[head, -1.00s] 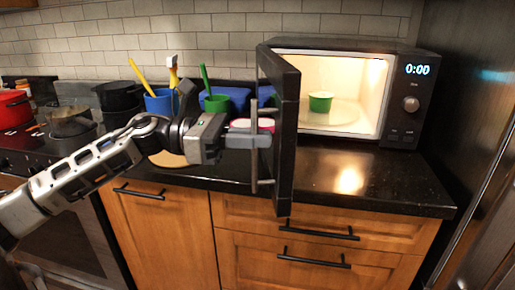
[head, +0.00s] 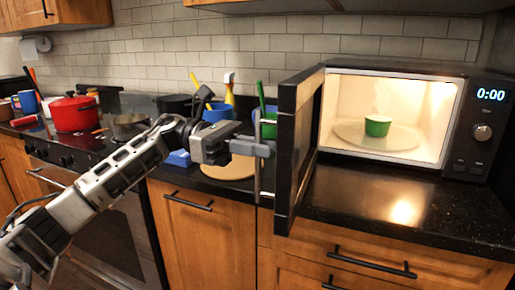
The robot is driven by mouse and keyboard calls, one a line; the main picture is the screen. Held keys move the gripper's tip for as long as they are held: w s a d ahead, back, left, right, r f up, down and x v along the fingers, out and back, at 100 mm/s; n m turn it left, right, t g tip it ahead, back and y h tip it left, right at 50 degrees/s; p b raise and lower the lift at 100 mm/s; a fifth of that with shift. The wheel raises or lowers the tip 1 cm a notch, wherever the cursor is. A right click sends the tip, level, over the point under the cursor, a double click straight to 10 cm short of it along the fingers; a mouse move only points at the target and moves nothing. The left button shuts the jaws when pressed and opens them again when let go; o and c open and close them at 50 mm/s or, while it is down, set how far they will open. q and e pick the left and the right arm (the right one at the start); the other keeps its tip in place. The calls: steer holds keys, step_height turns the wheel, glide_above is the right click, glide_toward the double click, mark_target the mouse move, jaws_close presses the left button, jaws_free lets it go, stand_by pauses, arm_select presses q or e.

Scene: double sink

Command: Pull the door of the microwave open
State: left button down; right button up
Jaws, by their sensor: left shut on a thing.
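The black microwave (head: 471,131) stands on the dark counter at the right, its lit inside showing a green cup (head: 377,125) on the round plate. Its door (head: 299,140) is swung wide open toward me, hinged at the left side and seen nearly edge-on. My left gripper (head: 262,148) is shut on the grey vertical door handle (head: 257,180) on the door's outer face. My left arm reaches in from the lower left. My right gripper is not in view.
A red pot (head: 73,113) is on the stove at the left. The counter (head: 395,205) before the microwave is clear.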

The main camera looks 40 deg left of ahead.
arm_select(q)
steer(key=c, duration=1.6)
jaws_free()
steer(key=b+v, duration=0.2)
steer(key=v, duration=1.4)
